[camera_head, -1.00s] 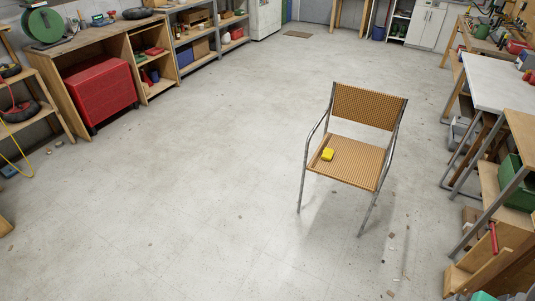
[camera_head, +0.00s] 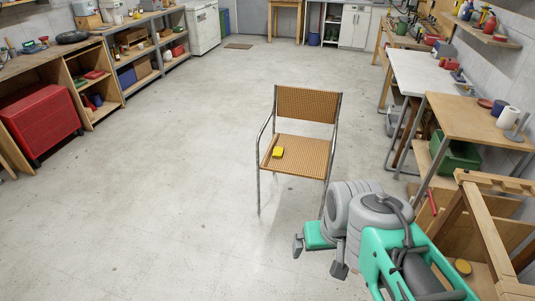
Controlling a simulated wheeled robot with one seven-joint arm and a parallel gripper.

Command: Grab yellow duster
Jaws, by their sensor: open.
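The yellow duster (camera_head: 278,152) is a small yellow block on the left part of the seat of a chair (camera_head: 308,104). The chair has a woven tan seat and back and a grey metal frame. My gripper (camera_head: 318,259) is at the lower right of the head view, at the end of my green and grey arm. Its two dark fingers are apart with nothing between them. It is nearer to me than the chair and well away from the duster. My arm covers the lower part of one front chair leg.
Open concrete floor (camera_head: 170,190) lies left of and around the chair. Workbenches with a white top (camera_head: 425,75) and a wooden top (camera_head: 480,120) line the right. A wooden frame (camera_head: 485,225) stands beside my arm. A red cabinet (camera_head: 38,120) and shelves line the left.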

